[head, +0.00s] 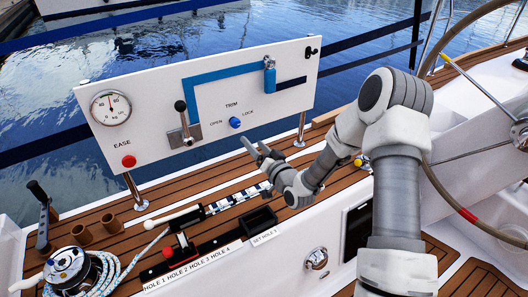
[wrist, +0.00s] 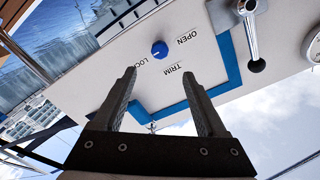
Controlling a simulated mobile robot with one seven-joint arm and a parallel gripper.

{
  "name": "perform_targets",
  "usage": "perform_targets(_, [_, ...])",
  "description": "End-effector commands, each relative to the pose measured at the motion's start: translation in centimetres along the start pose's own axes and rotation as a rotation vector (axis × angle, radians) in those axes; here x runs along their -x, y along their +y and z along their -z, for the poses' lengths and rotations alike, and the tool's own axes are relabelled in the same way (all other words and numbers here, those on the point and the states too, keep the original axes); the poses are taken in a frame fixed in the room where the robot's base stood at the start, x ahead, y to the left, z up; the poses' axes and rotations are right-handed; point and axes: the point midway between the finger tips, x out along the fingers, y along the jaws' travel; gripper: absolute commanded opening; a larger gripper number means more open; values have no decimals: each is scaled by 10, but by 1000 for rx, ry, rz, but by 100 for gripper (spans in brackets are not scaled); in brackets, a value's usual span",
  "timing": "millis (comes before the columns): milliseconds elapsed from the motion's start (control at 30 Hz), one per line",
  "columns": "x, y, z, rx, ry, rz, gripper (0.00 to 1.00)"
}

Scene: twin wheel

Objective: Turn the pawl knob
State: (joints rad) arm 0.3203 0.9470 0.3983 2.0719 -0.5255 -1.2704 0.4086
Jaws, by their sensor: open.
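A round blue knob (head: 235,122) is on the upright white panel (head: 290,60), between the words OPEN and LOCK and below TRIM. It also shows in the wrist view (wrist: 160,49), where the panel appears upside down. A small pale mark is on the knob; its exact direction is hard to tell. My gripper (head: 254,145) is open and empty in front of the panel, a little below and right of the knob in the head view. In the wrist view the knob lies beyond and roughly between the fingertips (wrist: 160,73), apart from both.
Below are a rope winch (head: 68,266) and a black tray (head: 260,222) on the deck. Water lies behind.

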Motion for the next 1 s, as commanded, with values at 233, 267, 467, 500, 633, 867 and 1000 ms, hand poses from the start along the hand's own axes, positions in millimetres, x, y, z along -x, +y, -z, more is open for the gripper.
perform_targets(233, [42,0,0,0,-1,-1,74])
perform_targets(267, [45,0,0,0,-2,-1,74])
perform_targets(467, [54,0,0,1,0,0,74])
perform_targets(500, [54,0,0,1,0,0,74])
perform_targets(633, [54,0,0,1,0,0,74])
perform_targets(867, [54,0,0,1,0,0,74])
perform_targets(1000, [52,-2,4,28,-22,-11,74])
